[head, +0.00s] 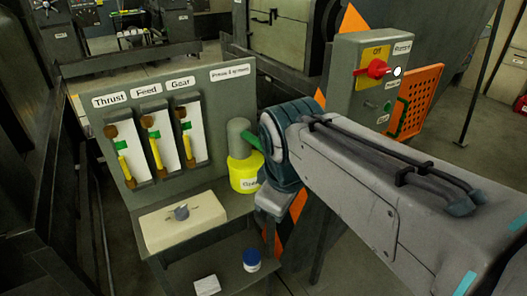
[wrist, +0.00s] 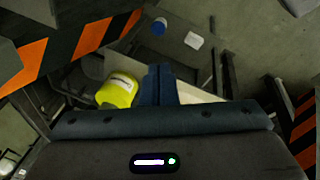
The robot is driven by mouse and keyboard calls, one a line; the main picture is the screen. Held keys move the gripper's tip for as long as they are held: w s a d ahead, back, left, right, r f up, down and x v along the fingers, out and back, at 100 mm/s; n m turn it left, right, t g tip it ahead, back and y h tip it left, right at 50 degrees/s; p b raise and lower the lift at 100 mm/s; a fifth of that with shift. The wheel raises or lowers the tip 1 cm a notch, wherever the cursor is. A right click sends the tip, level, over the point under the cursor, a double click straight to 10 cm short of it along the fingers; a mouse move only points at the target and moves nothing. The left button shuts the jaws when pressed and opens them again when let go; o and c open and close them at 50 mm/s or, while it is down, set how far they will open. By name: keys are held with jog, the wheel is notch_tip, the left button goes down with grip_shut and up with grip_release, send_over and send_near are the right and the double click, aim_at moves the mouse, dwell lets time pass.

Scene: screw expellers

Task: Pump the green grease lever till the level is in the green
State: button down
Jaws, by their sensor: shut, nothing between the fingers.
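The green lever (head: 250,140) sticks out from a grey cylinder (head: 238,138) above a yellow pot (head: 243,175), right of the gauge panel. Its far end meets the outline of my arm, so I cannot tell if they touch. Three gauges, Thrust (head: 126,152), Feed (head: 158,140) and a third (head: 189,134), each show a green mark with a yellow bar mostly below it. My gripper (wrist: 160,72) is shut and empty in the wrist view, with the yellow pot (wrist: 118,89) just left of its fingers. The lever is not clear there, and my arm hides the fingers in the head view.
A cream box with a grey knob (head: 182,211) stands on the shelf below the gauges. A blue-lidded jar (head: 251,260) and a white block (head: 207,284) are lower down. A grey control box with a red switch (head: 376,69) stands behind my arm.

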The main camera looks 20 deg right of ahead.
notch_tip(320, 180, down, 11)
jog(key=s+m+b, duration=0.2)
jog(key=m+b, duration=0.1)
jog(key=m, duration=0.5)
jog(key=shift+d+m+y, duration=0.2)
jog(key=shift+m+y, duration=0.1)
jog(key=shift+y, duration=0.1)
jog(key=shift+f, duration=0.1)
